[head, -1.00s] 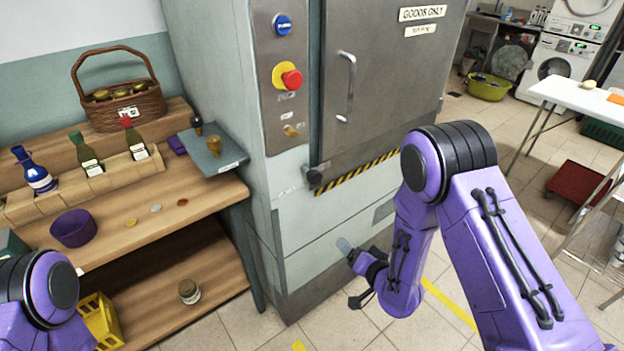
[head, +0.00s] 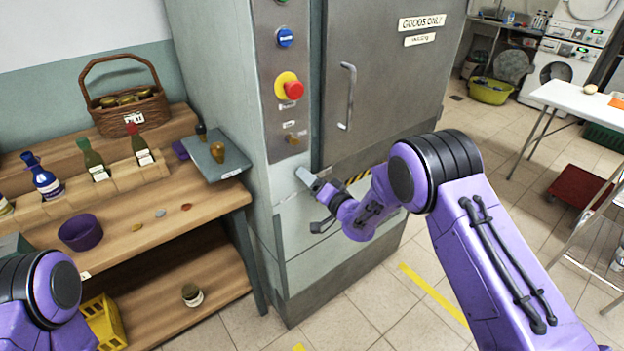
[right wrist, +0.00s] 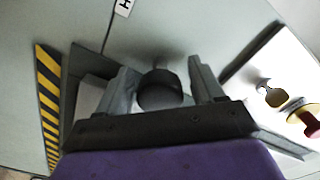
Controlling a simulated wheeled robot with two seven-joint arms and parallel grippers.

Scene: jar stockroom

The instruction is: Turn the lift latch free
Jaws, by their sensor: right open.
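The lift latch (right wrist: 160,90) shows in the right wrist view as a dark round knob on the grey lift front, beside the door's lower corner. My right gripper (right wrist: 160,76) is open, with one finger on each side of the knob; I cannot tell whether either finger touches it. In the head view, my right gripper (head: 306,180) is at the lower left corner of the lift door (head: 385,80) and hides the latch. My left gripper is out of view; only part of my left arm shows at the lower left.
Above the latch, the control panel (head: 270,85) carries a red stop button (head: 294,90) and a brass key (head: 291,137). A black and yellow strip (head: 358,177) runs below the door. A wooden bench (head: 150,235) with bottles stands left of the lift.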

